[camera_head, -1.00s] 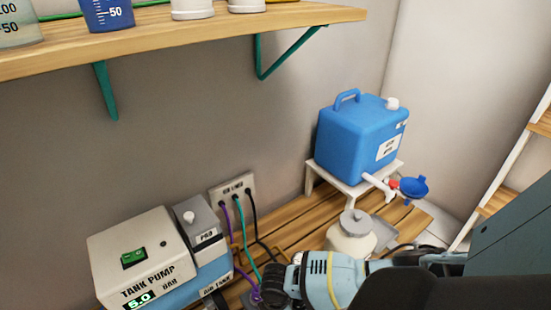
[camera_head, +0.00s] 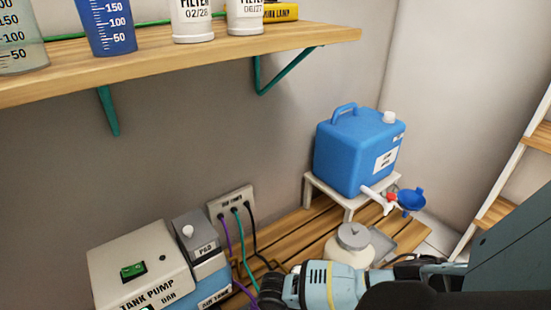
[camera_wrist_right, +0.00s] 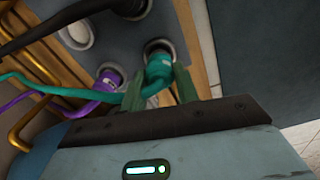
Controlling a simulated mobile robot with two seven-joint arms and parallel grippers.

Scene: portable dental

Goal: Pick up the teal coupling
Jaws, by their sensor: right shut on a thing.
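The teal coupling (camera_wrist_right: 159,67) shows in the right wrist view, at the mouth of a round socket in a grey panel, with a teal hose bending away to the left. My right gripper (camera_wrist_right: 160,85) has its green fingers on both sides of it and is shut on it. Whether the coupling is still seated in the socket I cannot tell. In the head view my right gripper (camera_head: 268,292) is low in the picture, and the coupling is hidden there. My left gripper is not in view.
A purple coupling (camera_wrist_right: 107,80) sits close left of the teal one, with a black hose (camera_wrist_right: 60,25) above. In the head view, the tank pump (camera_head: 140,270) stands left, a white jar (camera_head: 350,245) beyond my arm, and a blue canister (camera_head: 357,150) on a stand behind.

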